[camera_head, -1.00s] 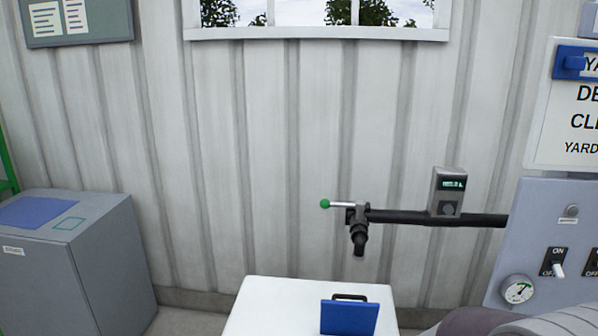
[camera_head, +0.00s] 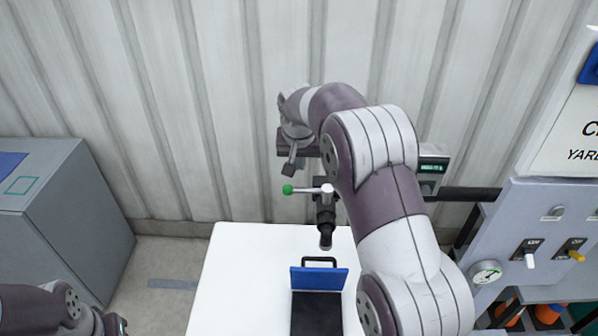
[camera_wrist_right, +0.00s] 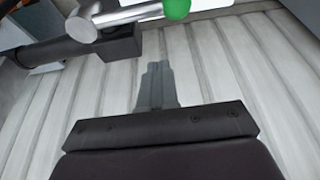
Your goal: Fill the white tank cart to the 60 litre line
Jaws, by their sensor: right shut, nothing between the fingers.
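The white tank cart (camera_head: 235,275) stands below the pipe, with its blue lid (camera_head: 320,279) standing up behind a dark rectangular opening (camera_head: 316,314). The black spout (camera_head: 325,236) points down just behind the lid. The valve lever (camera_head: 306,190) points left and ends in a green knob (camera_head: 287,189); the knob also shows at the top of the right wrist view (camera_wrist_right: 177,8). My right gripper (camera_head: 291,166) is shut and empty, just above and behind the lever, apart from it. Its closed fingers (camera_wrist_right: 157,82) show in the wrist view. Only part of my left arm shows at bottom left.
A meter (camera_head: 432,172) with a green display, too small to read, sits on the black pipe (camera_head: 470,193).

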